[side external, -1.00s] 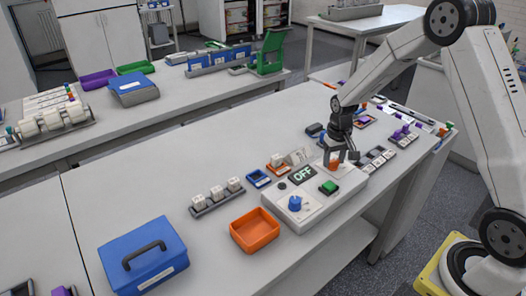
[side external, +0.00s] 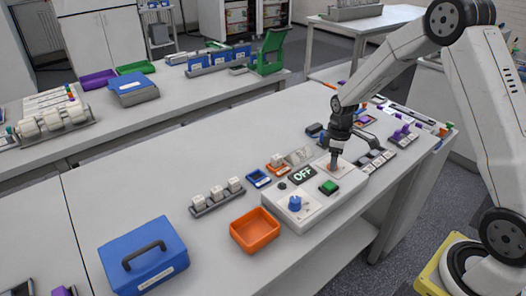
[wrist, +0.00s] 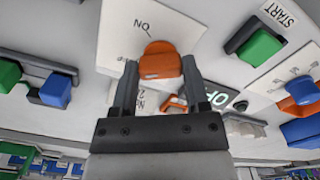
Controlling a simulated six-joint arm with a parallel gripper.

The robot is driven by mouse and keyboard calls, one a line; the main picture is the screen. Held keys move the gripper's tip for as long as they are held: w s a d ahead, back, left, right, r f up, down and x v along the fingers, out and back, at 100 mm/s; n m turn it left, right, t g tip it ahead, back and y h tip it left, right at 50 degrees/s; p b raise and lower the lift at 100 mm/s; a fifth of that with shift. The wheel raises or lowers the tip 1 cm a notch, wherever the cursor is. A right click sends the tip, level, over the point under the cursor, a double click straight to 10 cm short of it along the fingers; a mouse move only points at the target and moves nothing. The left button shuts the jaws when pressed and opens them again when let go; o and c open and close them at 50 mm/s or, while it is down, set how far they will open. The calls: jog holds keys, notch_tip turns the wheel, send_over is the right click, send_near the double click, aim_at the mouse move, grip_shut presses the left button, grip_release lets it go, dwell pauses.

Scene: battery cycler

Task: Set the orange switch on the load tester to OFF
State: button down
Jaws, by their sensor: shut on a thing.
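The load tester (side external: 330,196) is a pale panel on the bench with a dark display (side external: 302,174) reading OFF. The orange switch (wrist: 160,63) sits on a white label plate; in the wrist view the plate's ON mark shows upside down beyond the switch. My gripper (wrist: 160,72) is shut on the orange switch, with one dark finger on each side of it. In the side view my gripper (side external: 334,166) reaches down onto the panel's far right part and mostly covers the switch. The switch's exact setting is hard to tell.
The panel also carries a green START button (side external: 328,187) and a blue knob (side external: 295,203). An orange tray (side external: 255,230) and a blue box (side external: 143,256) stand to the left. Small parts lie close around my gripper.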

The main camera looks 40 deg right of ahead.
jog(key=shift+n, duration=0.8)
jog(key=shift+c, duration=0.4)
grip_release()
jog(key=shift+r, duration=0.15)
jog(key=shift+r, duration=3.75)
jog(key=shift+s+a, duration=0.1)
